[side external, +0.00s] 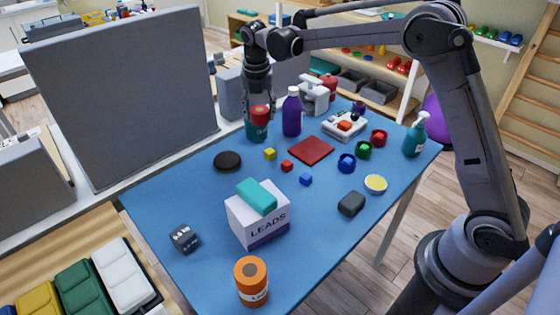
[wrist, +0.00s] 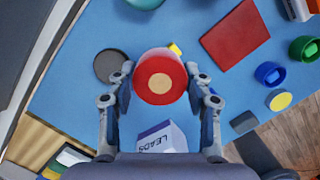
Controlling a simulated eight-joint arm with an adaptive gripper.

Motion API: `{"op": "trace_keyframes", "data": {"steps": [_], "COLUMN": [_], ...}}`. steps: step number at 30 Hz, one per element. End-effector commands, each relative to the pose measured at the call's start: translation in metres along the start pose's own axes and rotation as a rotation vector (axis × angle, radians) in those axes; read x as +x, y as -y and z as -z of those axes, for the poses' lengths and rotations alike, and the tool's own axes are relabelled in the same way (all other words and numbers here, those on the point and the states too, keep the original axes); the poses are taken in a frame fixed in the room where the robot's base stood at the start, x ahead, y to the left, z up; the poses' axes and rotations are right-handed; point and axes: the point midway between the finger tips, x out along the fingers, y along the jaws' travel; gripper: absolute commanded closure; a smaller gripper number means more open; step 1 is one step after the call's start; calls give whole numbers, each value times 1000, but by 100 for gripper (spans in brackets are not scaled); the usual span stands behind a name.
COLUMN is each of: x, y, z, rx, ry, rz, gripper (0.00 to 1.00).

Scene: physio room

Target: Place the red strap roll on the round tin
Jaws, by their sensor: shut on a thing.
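The red strap roll (side external: 259,112) is between the fingers of my gripper (side external: 258,98), off the table at the back. In the wrist view the roll (wrist: 158,78) shows its red end with a cream centre, and my gripper's fingers (wrist: 158,84) close on both sides. In the side view it overlaps a dark teal cylinder (side external: 257,132); the wrist view shows a teal shape at the top edge, apart from the roll. A flat dark round tin (side external: 227,161) lies on the table; it also shows left of the roll in the wrist view (wrist: 107,66). A low yellow-topped round thing (side external: 375,184) lies at right.
A purple bottle (side external: 292,113) stands close right of my gripper. A grey partition (side external: 125,90) borders the table's left. Small cubes and a red mat (side external: 311,150) lie mid-table. A LEADS box (side external: 258,221) and an orange cylinder (side external: 251,280) stand in front.

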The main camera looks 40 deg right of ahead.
Motion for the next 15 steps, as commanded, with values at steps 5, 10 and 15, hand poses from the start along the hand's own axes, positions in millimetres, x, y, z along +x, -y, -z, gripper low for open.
{"op": "trace_keyframes", "data": {"steps": [5, 10, 15], "x": [18, 36, 51], "y": [-31, -62, -88], "z": [16, 32, 45], "rx": [-5, -5, -3], "ry": [0, 0, 0], "rz": [-1, 0, 1], "gripper": [80, 80, 80]}}
